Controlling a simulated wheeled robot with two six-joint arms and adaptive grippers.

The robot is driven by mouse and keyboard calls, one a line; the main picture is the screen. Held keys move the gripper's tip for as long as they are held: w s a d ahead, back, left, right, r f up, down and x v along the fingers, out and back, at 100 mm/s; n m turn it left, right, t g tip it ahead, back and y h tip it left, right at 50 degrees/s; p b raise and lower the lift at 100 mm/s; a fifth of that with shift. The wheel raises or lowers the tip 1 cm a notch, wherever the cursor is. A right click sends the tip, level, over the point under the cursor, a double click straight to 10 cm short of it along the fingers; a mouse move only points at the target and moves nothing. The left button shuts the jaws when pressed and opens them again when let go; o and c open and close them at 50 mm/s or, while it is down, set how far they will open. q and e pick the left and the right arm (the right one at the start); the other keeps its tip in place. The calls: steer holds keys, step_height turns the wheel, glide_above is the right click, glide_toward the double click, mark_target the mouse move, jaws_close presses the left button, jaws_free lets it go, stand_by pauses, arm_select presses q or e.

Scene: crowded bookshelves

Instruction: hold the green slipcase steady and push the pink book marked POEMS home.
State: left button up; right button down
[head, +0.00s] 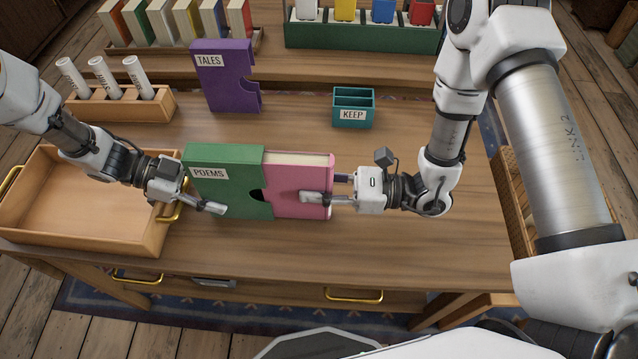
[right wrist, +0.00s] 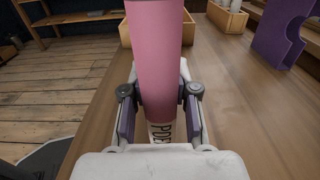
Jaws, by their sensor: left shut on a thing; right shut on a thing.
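The green slipcase (head: 225,180), labelled POEMS, stands upright on the table in the head view. The pink book (head: 290,178) is partly inside it and sticks out to the right by roughly half its length. My left gripper (head: 200,196) is shut on the left part of the slipcase, one finger across its front face. My right gripper (head: 322,190) is shut on the pink book near its outer right end. In the right wrist view the pink spine (right wrist: 160,60) stands between the fingers, with part of the POEMS lettering low on it. The far fingers are mostly hidden.
An orange wooden tray (head: 75,236) with brass handles lies at left, beside my left gripper. Behind stand a purple TALES slipcase (head: 225,85), a teal KEEP box (head: 353,108) and a rack (head: 120,104) of white rolls. The table is clear right of the book.

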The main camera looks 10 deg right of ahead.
mark_target(264, 184)
steer(key=shift+x, duration=4.6)
steer(key=c, duration=0.8)
jaws_free()
steer(key=shift+f, duration=0.1)
steer(key=v, duration=1.2)
steer(key=shift+c, duration=0.4)
